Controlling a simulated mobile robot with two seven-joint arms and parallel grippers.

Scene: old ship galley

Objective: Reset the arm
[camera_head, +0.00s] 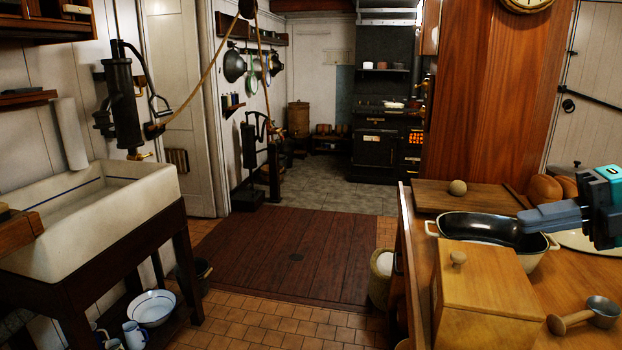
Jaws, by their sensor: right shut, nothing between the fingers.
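My right gripper (528,219) comes in from the right edge of the head view. Its grey fingers point left and are shut with nothing between them. It hangs over the counter, in front of the right part of a dark-lined oval pan (478,226) with cream handles, hiding some of it. I cannot tell whether it touches the pan. My left gripper is not in view.
A white sink (100,200) stands left. The plank floor (290,255) between is clear.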

